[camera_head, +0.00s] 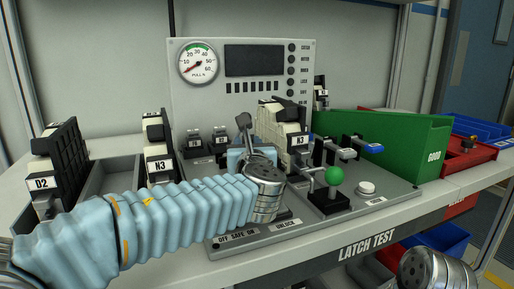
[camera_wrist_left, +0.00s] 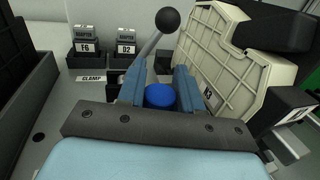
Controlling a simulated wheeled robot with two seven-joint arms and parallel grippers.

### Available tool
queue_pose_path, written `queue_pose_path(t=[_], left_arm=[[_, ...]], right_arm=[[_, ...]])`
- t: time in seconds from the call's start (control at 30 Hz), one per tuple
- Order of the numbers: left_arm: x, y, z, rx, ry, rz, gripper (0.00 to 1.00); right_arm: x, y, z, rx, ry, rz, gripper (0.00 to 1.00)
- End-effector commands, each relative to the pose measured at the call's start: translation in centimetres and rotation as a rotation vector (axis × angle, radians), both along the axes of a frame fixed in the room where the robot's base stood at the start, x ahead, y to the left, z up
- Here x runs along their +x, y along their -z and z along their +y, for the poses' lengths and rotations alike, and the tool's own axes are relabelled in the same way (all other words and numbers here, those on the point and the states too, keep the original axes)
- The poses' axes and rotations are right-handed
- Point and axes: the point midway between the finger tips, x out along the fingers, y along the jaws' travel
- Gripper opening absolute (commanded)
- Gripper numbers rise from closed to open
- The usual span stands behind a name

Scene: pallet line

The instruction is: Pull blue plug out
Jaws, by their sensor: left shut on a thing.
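The blue plug (camera_wrist_left: 160,97) shows as a round blue cap between the two fingers of my left gripper (camera_wrist_left: 159,88) in the left wrist view. The fingers are shut on it, one on each side. The plug's lower part is hidden by the gripper body.
A lever with a black ball (camera_wrist_left: 167,20) rises close to the left gripper at the CLAMP label. A green-knobbed lever (camera_head: 334,176) and a white button (camera_head: 366,187) stand to the right. A green GOOD chute (camera_head: 430,150) and red bin (camera_head: 474,150) lie farther right.

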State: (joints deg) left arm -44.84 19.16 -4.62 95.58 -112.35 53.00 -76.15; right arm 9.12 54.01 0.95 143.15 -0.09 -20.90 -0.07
Motion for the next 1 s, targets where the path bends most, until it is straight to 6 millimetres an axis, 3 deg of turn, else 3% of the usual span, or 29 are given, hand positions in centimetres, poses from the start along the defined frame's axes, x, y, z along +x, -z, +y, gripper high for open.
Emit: queue_pose_path(t=[0.27,0.3,0.33,0.77,0.87,1.0], left_arm=[[-0.2,0.0,0.6,-0.001,-0.003,0.0,0.0],[-0.2,0.0,0.6,-0.001,-0.004,0.0,0.38],[-0.2,0.1,0.6,-0.001,-0.004,0.001,0.41],[-0.6,0.0,0.5,-0.002,-0.001,-0.001,0.41],[-1.9,0.0,0.2,-0.003,0.002,-0.002,0.41],[-5.0,0.0,-0.2,-0.003,0.004,-0.002,0.41]], right_arm=[[0.0,0.2,-0.1,-0.001,0.002,-0.001,0.43],[0.1,0.2,-0.1,-0.001,0.002,-0.001,0.43],[0.1,0.2,-0.1,-0.001,0.002,-0.001,0.43],[0.1,0.3,-0.1,-0.001,0.002,-0.001,0.43],[0.1,0.5,-0.1,-0.002,0.002,-0.002,0.43],[0.1,0.9,-0.3,-0.003,0.005,-0.003,0.43]])
